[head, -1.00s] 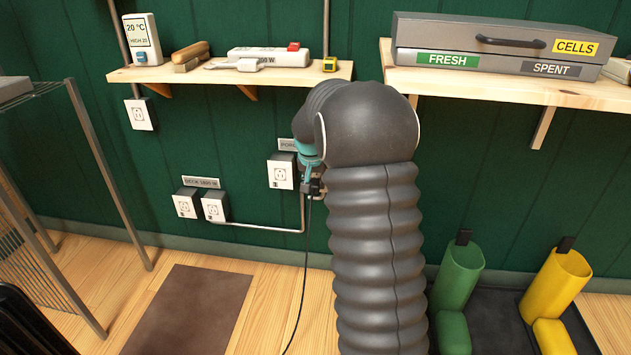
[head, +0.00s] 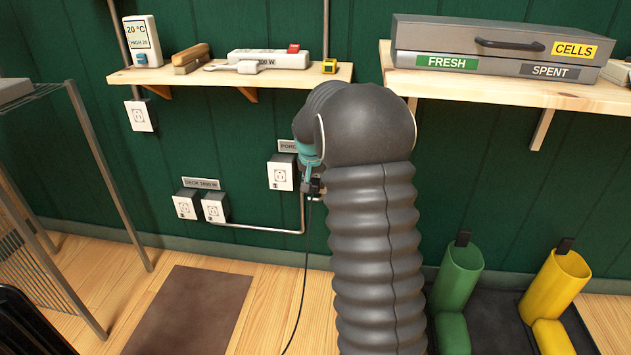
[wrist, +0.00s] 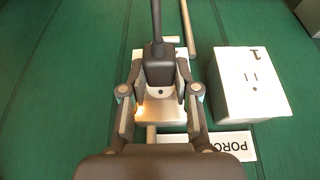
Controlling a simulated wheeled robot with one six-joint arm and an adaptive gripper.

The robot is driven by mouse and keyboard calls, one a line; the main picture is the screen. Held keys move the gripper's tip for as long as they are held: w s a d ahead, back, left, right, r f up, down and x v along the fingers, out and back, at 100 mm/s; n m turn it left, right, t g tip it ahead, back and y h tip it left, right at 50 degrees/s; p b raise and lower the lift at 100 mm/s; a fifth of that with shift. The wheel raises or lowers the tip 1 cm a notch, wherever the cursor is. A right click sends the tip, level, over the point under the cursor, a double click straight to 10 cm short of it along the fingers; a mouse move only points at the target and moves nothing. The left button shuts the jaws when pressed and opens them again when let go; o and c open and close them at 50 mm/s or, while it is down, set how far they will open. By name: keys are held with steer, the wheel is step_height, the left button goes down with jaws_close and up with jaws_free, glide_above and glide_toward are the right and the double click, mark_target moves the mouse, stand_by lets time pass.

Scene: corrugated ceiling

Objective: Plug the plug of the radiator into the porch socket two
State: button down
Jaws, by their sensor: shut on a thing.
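My gripper (wrist: 160,92) is shut on the black plug (wrist: 159,66) in the wrist view. The cord leads off from the plug toward the top of that view. Behind the plug is a pale socket box (wrist: 175,116), mostly covered by the plug and fingers, so its face and number are hidden. I cannot tell whether the plug touches it. The porch socket marked 1 (wrist: 252,85) is beside it, empty; it also shows in the head view (head: 281,174). In the head view my gripper (head: 313,187) is mostly hidden by my arm, and the cord (head: 306,265) hangs to the floor.
The porch sign (wrist: 225,146) is partly covered. Two deck sockets (head: 214,208) sit lower left, and another socket (head: 140,116) is under the left shelf (head: 135,76). A right shelf (head: 500,88) bears a grey case. Green and yellow boots (head: 458,275) stand at lower right.

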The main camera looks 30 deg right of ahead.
steer(key=shift+w, duration=0.1)
steer(key=c, duration=0.8)
jaws_free()
steer(key=shift+o, duration=0.2)
steer(key=shift+r, duration=0.1)
